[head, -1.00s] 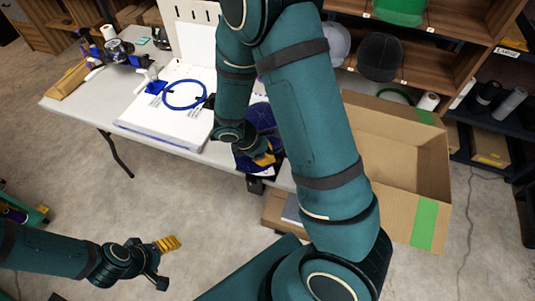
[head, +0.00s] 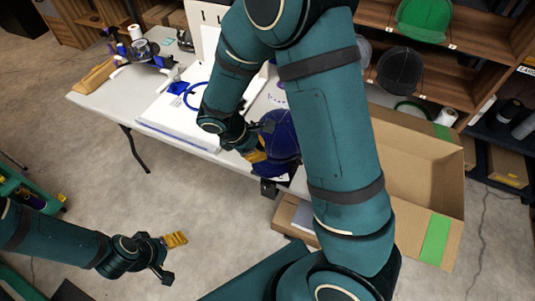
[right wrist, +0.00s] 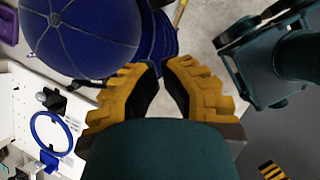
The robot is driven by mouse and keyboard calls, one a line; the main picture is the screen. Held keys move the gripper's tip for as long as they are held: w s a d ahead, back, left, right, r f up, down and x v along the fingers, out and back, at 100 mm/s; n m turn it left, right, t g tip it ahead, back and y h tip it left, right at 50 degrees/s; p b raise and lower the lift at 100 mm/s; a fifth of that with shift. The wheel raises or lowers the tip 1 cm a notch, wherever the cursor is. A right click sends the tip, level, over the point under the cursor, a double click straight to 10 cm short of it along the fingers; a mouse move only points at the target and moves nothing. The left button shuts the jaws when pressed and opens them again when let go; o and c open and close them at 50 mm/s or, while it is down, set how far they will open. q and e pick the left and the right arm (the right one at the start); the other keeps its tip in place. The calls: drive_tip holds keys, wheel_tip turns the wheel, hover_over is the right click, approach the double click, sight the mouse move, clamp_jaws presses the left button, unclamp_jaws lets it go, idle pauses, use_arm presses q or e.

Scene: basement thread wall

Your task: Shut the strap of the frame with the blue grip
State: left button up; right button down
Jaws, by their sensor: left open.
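A dark blue cap (head: 283,133) sits at the table's front edge in the head view, partly hidden by my right arm. Its crown and brim fill the top left of the right wrist view (right wrist: 85,35). My right gripper (head: 258,143) is beside the cap. My left gripper (head: 172,258) is open and empty above the floor at lower left. Dark frame-like gear (head: 143,52) stands at the table's back left. I cannot make out a blue grip or strap.
A blue ring (head: 195,95) lies on a white board on the table (head: 105,98); it also shows in the right wrist view (right wrist: 50,132). An open cardboard box (head: 450,190) stands at right. Shelves with a green cap (head: 425,20) and a dark cap (head: 399,70) are behind.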

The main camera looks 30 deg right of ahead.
drive_tip(key=s+d+r+n+y+b, duration=0.1)
drive_tip(key=s+d+r+n+y, duration=0.2)
drive_tip(key=s+d+n+y, duration=0.4)
wheel_tip(320, 180, down, 9)
drive_tip(key=w+a+n+y+b, duration=0.1)
drive_tip(key=b, duration=0.2)
drive_tip(key=shift+w+a+y, duration=0.25)
drive_tip(key=shift+a+y, duration=0.05)
drive_tip(key=shift+y, duration=0.1)
idle(0.7)
drive_tip(key=shift+r, duration=0.1)
